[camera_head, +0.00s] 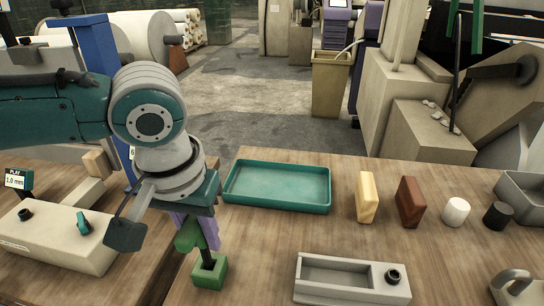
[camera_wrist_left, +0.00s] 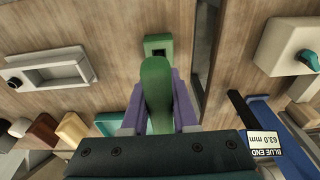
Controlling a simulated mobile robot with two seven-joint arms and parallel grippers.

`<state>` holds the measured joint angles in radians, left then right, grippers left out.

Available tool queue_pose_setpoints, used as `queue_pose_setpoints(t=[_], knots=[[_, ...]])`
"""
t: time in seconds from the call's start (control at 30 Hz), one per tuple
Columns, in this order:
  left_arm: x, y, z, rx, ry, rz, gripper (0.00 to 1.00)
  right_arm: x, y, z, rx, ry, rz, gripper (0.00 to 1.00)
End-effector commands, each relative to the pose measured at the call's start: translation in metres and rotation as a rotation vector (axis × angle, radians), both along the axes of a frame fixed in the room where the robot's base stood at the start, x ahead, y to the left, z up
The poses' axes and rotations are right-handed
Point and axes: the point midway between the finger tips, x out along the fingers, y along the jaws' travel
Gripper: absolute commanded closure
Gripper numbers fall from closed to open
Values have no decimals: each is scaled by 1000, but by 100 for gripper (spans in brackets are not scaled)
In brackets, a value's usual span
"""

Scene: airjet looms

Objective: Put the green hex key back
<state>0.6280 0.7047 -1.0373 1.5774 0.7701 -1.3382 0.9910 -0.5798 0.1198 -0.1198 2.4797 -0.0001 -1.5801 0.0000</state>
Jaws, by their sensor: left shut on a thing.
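My left gripper (camera_head: 203,238) is shut on the green handle of the hex key (camera_head: 188,236) above the bench. In the left wrist view the thick green handle of the hex key (camera_wrist_left: 157,88) lies between the purple fingers (camera_wrist_left: 160,112). A small green block (camera_head: 209,276) with a dark opening stands on the bench right below the gripper. A dark piece shows between the handle and the block's top; I cannot tell how far the key's tip is in the opening. The block also shows in the left wrist view (camera_wrist_left: 158,42). My right gripper is not in view.
A teal tray (camera_head: 325,207) lies behind the gripper, with yellow (camera_head: 367,197) and brown (camera_head: 410,202) blocks to its right. A grey slotted holder (camera_head: 384,295) stands to the right of the green block. A beige box (camera_head: 60,240) is at left, beyond a gap between benches.

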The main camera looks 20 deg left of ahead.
Motion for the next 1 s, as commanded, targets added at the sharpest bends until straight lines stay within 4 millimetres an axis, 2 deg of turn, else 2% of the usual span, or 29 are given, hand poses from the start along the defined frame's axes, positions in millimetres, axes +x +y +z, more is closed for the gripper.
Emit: queue_pose_setpoints(t=[0.67,0.7,1.0], knots=[[0,0,-34,0,0,0,100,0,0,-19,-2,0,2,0],[0,0,-34,0,0,0,72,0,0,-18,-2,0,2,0],[0,0,-33,1,0,-1,38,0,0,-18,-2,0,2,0]])
